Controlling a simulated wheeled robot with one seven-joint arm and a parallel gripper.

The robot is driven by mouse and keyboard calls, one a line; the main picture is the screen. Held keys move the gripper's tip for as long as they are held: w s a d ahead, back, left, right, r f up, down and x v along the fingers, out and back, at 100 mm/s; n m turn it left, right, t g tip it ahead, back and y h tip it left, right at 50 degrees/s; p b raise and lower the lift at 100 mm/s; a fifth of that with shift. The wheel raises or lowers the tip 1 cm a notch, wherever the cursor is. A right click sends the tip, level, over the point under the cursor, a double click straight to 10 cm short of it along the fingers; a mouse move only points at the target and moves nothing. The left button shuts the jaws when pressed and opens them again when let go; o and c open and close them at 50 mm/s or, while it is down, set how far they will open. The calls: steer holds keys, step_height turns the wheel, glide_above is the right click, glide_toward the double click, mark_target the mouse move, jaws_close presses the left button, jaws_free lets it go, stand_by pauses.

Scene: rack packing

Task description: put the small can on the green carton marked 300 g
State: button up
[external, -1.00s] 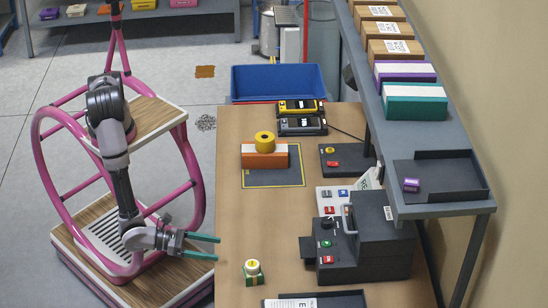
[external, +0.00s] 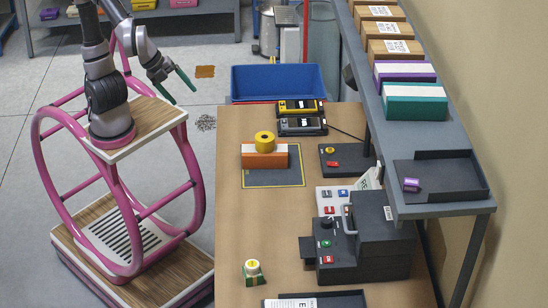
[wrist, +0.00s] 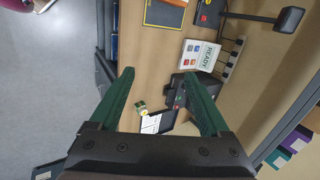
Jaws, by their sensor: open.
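The can appears upright on the carton; the mark on the carton is too small to read. My gripper (external: 185,96) is open and empty, raised to the left of the table's far part, well away from the can. Its green fingers (wrist: 159,73) are spread in the wrist view with nothing between them.
An orange carton (external: 265,160) with a yellow roll (external: 265,139) on it stands on a grey mat. A dark machine (external: 365,245) and a tray (external: 315,302) are near the can. A shelf (external: 428,143) with cartons runs along the right. A blue bin (external: 277,82) is behind.

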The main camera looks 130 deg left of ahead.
steer(key=s+d+r+n+t+h, duration=0.2)
steer(key=s+r+n+t+h, duration=0.1)
steer(key=s, duration=0.6)
steer(key=shift+s+d+n, duration=0.2)
steer(key=shift+n, duration=0.3)
stand_by(0.5)
